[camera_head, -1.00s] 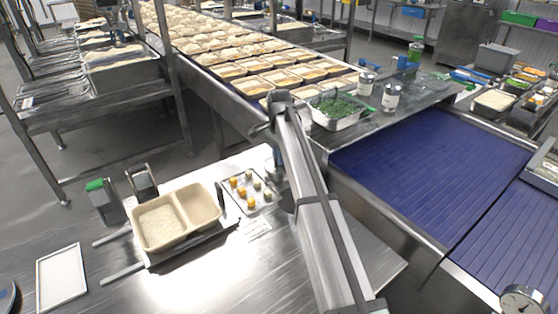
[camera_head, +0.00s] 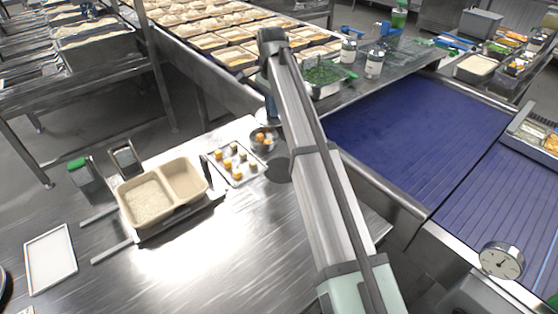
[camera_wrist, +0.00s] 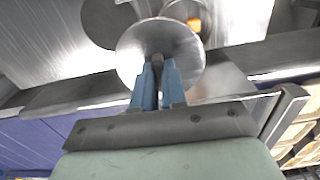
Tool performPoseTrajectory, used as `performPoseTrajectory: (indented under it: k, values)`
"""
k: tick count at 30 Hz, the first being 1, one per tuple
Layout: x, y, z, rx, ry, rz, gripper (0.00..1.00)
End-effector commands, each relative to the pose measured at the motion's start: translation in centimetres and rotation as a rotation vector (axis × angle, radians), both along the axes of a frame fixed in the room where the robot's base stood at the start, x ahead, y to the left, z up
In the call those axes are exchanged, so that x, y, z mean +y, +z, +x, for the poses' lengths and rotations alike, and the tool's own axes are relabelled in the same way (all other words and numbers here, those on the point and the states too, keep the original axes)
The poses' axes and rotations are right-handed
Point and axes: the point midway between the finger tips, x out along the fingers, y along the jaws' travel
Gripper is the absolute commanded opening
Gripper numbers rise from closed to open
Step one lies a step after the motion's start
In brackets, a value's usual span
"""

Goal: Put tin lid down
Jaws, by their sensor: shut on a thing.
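The tin lid (camera_wrist: 160,38), a round shiny metal disc, is in the wrist view. My gripper (camera_wrist: 158,66), with blue fingers, is shut on it. In the head view my arm hides most of the gripper, and I cannot make out the lid there. A small round tin (camera_head: 263,140) with orange pieces inside stands on the steel table (camera_head: 190,275). The lid is apart from it in the head view; the tin partly shows behind the lid in the wrist view (camera_wrist: 184,9). A flat dark round patch (camera_head: 278,171) lies next to the tin.
A small tray (camera_head: 237,181) with orange and pale pieces lies left of the tin. A two-part beige container (camera_head: 187,181) with rice stands further left. A green-filled pan (camera_head: 325,90) and jars (camera_head: 375,64) stand behind. A blue conveyor (camera_head: 410,140) runs at right.

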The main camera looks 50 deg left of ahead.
Motion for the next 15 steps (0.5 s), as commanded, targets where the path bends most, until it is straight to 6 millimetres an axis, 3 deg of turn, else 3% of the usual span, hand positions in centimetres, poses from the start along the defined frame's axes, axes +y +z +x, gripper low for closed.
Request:
performPoseTrajectory:
  k: [1,7,12,15]
  values:
    - [-2.1,-0.3,-0.7,-0.001,-0.003,0.002,0.0]
    - [-7.2,-1.3,-2.7,0.0,-0.001,0.001,0.0]
    - [-9.3,-2.0,-3.8,0.002,0.01,-0.005,0.0]
    - [-9.4,-2.6,-3.8,0.005,0.021,-0.011,0.0]
